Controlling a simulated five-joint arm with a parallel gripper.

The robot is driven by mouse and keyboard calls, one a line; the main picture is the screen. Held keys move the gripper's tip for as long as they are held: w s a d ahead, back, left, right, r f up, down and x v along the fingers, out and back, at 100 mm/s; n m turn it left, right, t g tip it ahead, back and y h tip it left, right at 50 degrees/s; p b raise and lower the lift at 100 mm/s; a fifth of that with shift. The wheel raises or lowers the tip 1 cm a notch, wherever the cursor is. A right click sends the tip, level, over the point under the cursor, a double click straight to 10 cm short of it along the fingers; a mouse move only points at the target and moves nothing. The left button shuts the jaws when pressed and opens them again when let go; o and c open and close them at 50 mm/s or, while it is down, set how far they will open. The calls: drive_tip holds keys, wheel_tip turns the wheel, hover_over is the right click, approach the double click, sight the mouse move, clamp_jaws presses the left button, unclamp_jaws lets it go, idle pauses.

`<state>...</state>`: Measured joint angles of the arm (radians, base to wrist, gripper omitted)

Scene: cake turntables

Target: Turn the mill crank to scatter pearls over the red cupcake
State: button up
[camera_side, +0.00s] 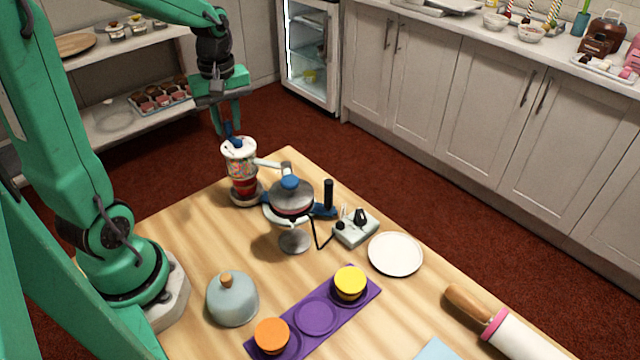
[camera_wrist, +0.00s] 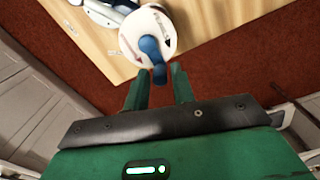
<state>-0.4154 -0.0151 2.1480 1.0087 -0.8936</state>
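The pearl mill (camera_side: 240,162) stands at the table's far left corner, with a clear body of coloured pearls and a white lid. Its blue crank (camera_side: 233,142) lies across the lid; it also shows in the wrist view (camera_wrist: 150,48). Something red, apparently the red cupcake (camera_side: 244,187), shows under the pearls on a round base; the mill partly hides it. My gripper (camera_side: 229,124) points down above the mill's far edge. In the wrist view my gripper's fingers (camera_wrist: 160,79) are apart, with the crank's knob between their tips and a gap visible on each side.
A metal stand with a blue-knobbed top (camera_side: 291,196) is close right of the mill.

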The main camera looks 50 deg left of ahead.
drive_tip(key=c, duration=0.4)
drive_tip(key=shift+c, duration=0.2)
drive_tip(key=shift+w, duration=0.15)
drive_tip(key=shift+w+d, duration=0.15)
drive_tip(key=shift+w, duration=0.4)
drive_tip(key=shift+w+d, duration=0.1)
drive_tip(key=shift+w+d, duration=0.35)
drive_tip(key=shift+w, duration=0.1)
